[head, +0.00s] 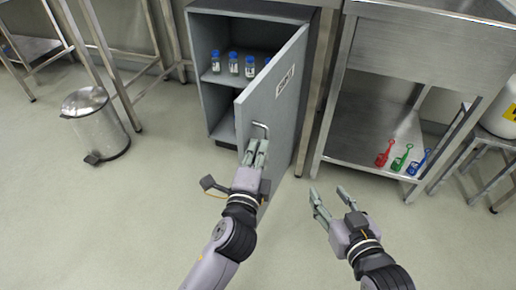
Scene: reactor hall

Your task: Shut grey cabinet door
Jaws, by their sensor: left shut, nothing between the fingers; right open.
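The grey cabinet (206,100) stands at the top middle of the head view. Its door (268,108) is hinged at the right and stands wide open, with a label and a metal handle (260,128) on it. Several blue-capped bottles (233,63) stand on the shelf inside. My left gripper (256,146) is shut and empty, with its fingertips at the door just below the handle. I cannot tell whether they touch it. My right gripper (331,196) is open and empty over the floor to the right of the door.
A steel bench (375,125) with a lower shelf stands to the right, holding red (383,157), green (400,160) and blue (416,165) tools. A pedal bin (97,125) stands at the left. The floor between bin and cabinet is clear.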

